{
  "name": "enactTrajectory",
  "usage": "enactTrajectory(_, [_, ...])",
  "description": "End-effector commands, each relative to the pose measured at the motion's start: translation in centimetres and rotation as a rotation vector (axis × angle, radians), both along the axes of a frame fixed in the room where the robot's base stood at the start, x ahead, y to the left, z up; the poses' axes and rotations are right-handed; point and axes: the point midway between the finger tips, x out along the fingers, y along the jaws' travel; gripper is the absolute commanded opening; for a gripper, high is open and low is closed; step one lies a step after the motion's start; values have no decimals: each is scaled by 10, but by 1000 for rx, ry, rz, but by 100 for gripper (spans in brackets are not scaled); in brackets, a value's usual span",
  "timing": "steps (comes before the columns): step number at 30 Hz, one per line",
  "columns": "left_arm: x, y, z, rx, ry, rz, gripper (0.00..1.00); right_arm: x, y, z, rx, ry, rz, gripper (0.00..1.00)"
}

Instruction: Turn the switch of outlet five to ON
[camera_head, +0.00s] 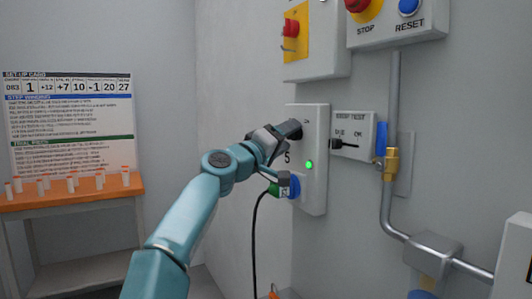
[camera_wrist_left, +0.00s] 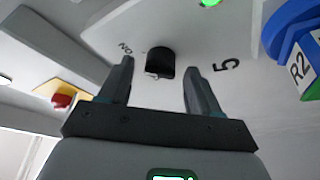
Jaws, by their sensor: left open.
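The grey outlet five box (camera_head: 318,190) is on the wall in the head view, its "5" partly beside my left gripper (camera_head: 290,130). In the left wrist view its black switch knob (camera_wrist_left: 160,62) stands between the two open fingers of my left gripper (camera_wrist_left: 160,72), with a gap on each side. An "ON" label (camera_wrist_left: 125,47) is at the knob's upper left, and a light mark shows at its lower edge. In the head view the gripper hides the knob. A green lamp (camera_head: 309,165) is lit on the box. My right gripper is out of view.
A green and blue plug (camera_head: 283,188) with a black cable sits just below the gripper. A slider box (camera_head: 353,136), brass fitting (camera_head: 391,164) and conduit (camera_head: 389,210) are to the right. A red-and-yellow switch (camera_head: 292,35) is above. An orange table (camera_head: 70,200) stands left.

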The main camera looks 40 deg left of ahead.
Motion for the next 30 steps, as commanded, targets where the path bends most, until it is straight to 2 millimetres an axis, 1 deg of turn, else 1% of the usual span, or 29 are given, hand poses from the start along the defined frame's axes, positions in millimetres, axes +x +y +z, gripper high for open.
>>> enactTrajectory(1, [-9,1,-9,1,-2,1,63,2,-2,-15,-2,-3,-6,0])
enactTrajectory(2, [-15,2,-12,1,-2,1,63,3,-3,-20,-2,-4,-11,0])
enactTrajectory(6, [-51,5,-23,1,-2,3,63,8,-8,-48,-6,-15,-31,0])
enactTrajectory(9, [-77,6,-28,1,-2,1,63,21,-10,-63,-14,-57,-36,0])
enactTrajectory(12, [-102,9,-32,0,-2,3,63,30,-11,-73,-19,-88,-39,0])
enactTrajectory(15, [-122,10,-35,1,-1,2,63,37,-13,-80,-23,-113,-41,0])
enactTrajectory(18, [-136,12,-38,1,1,2,63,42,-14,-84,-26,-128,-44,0])
enactTrajectory(21, [-144,12,-39,1,1,1,63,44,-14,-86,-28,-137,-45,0])
enactTrajectory(24, [-148,12,-39,1,1,1,63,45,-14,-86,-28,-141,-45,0])
enactTrajectory(30, [-148,12,-38,0,0,0,63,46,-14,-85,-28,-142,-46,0])
